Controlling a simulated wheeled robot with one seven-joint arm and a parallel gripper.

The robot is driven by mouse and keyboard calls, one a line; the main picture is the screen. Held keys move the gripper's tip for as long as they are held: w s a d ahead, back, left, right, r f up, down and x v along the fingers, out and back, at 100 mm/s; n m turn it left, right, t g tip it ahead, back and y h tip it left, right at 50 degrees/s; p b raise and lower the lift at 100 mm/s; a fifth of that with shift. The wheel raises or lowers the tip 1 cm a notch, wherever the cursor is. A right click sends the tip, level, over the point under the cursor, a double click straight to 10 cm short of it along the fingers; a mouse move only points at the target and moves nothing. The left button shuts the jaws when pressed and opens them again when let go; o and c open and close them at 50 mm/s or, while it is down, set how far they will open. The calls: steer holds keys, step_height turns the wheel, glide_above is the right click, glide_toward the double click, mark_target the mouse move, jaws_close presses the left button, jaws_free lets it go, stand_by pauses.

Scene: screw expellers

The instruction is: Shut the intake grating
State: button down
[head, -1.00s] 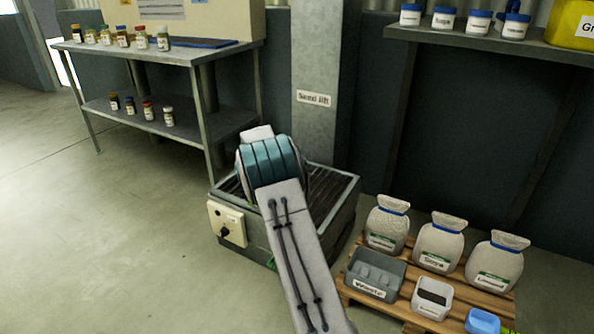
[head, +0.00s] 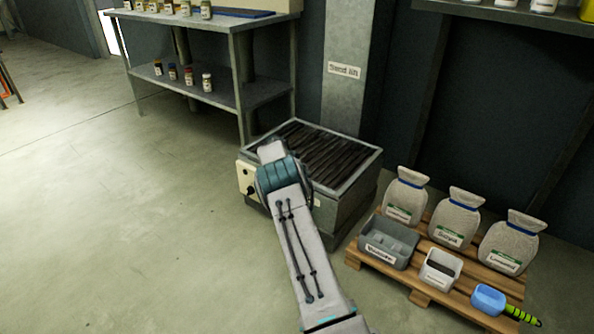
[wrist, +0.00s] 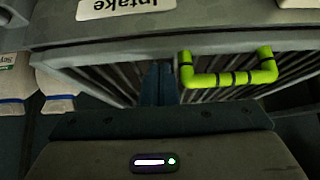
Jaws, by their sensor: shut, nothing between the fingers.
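In the wrist view, the grating's slats (wrist: 105,80) lie under a grey rim with an upside-down "Intake" label (wrist: 120,4). A yellow-green handle with black bands (wrist: 235,78) is on it. My gripper (wrist: 158,82) is shut and empty, just left of the handle and apart from it in the picture. My arm hides the gripper in the head view.
A pallet (head: 428,280) with several sacks and bins stands right of the intake box. A switch panel (head: 247,183) is on the box's left side. A metal shelf bench (head: 240,98) stands behind left. The floor at left is clear.

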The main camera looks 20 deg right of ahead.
steer(key=shift+d, duration=0.25)
step_height(320, 180, up, 5)
steer(key=p, duration=0.2)
steer(key=s+a+f+p, duration=0.3)
steer(key=s+a+f, duration=0.15)
steer(key=a, duration=0.35)
steer(key=s+a+r+n+y+p, duration=0.15)
steer(key=s+r+p, duration=0.45)
steer(key=r, duration=0.7)
steer(key=s+a+r+n+y+p, duration=0.15)
steer(key=s+r+p, duration=0.45)
steer(key=r, duration=0.7)
steer(key=s+a+r+n+y+p, duration=0.1)
steer(key=s+a+r+p, duration=0.2)
steer(key=s+r+p, duration=0.75)
steer(key=s+a+r+n+y+p, duration=0.1)
steer(key=s+a+r+n+p, duration=0.3)
steer(key=s+r+p, duration=0.3)
steer(key=s+a+r+n+g+y+p, duration=0.1)
steer(key=s+a+r+n+p, duration=0.2)
steer(key=s+r, duration=1.4)
step_height(320, 180, up, 4)
steer(key=a+p, duration=0.2)
steer(key=p, duration=0.3)
steer(key=shift+r+n, duration=0.15)
steer(key=shift+n, duration=0.25)
